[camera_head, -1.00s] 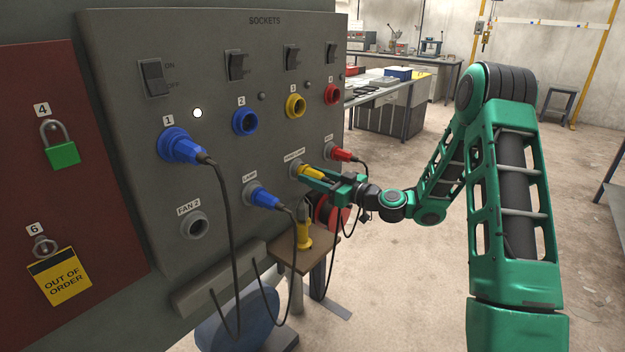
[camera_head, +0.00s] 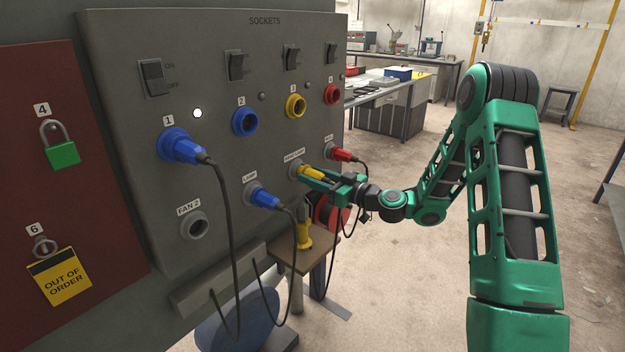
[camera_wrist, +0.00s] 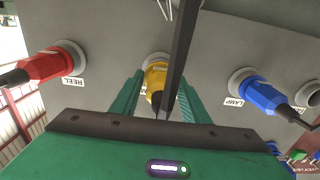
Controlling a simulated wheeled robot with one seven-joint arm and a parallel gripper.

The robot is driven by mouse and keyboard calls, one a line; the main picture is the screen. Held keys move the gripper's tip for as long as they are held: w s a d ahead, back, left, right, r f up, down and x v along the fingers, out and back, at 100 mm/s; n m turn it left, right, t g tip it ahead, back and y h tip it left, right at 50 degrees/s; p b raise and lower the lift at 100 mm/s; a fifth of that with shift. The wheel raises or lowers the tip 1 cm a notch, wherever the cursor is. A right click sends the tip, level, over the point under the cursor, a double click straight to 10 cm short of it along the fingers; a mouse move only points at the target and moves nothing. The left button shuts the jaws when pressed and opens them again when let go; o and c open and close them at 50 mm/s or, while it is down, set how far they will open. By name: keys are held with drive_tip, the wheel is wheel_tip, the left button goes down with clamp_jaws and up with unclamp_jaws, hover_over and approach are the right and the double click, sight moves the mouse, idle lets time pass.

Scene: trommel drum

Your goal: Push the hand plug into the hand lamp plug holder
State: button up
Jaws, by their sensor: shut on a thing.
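The yellow hand plug (camera_head: 314,173) sits at the grey hand lamp plug holder (camera_head: 296,169) on the panel's lower row. My gripper (camera_head: 318,180) is shut on the yellow plug from the right. In the wrist view the yellow plug (camera_wrist: 155,78) lies between my two green fingers (camera_wrist: 157,95), with its nose in the round grey holder (camera_wrist: 155,60). A dark cable crosses in front of it. How deep the plug sits I cannot tell.
The blue lamp plug (camera_head: 263,196) is in its holder to the left, and the red reel plug (camera_head: 343,154) to the right. A blue plug (camera_head: 180,148) is in socket 1. Sockets 2 (camera_head: 244,122), 3 (camera_head: 295,105) and 4 (camera_head: 332,94) are empty. Cables hang below.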

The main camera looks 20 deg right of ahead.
drive_tip(key=shift+w+a, duration=0.2)
drive_tip(key=shift+w, duration=0.1)
drive_tip(key=o, duration=1.5)
drive_tip(key=shift+c, duration=0.2)
drive_tip(key=v, duration=1)
drive_tip(key=shift+s+d, duration=0.25)
drive_tip(key=shift+s, duration=0.05)
